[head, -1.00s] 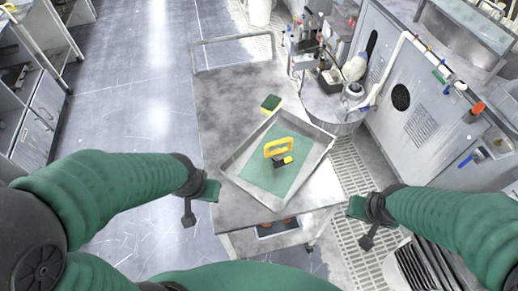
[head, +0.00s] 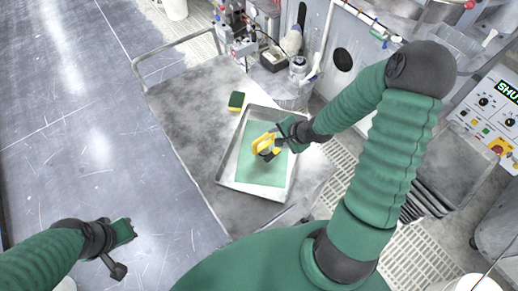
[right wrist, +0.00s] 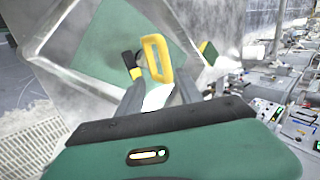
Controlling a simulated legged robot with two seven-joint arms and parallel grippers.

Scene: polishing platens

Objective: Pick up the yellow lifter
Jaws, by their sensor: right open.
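The yellow lifter (head: 262,141), a yellow loop handle with black parts, is on the green mat (head: 262,168) inside a shallow metal tray (head: 226,158). In the right wrist view the lifter's handle (right wrist: 149,58) stands just beyond and between my open fingers. My right gripper (head: 281,140) is open at the right side of the lifter, partly over it in the head view. I cannot tell whether a finger touches it. My left gripper (head: 130,231) is away from the tray at the lower left, over the floor; its jaws are too small to read.
A yellow and green sponge (head: 236,101) lies on the metal cart (head: 185,112) behind the tray. A round stand with bottles and a jar (head: 298,68) is at the back right. The cart's left part is clear. A grated floor (head: 345,165) is to the right.

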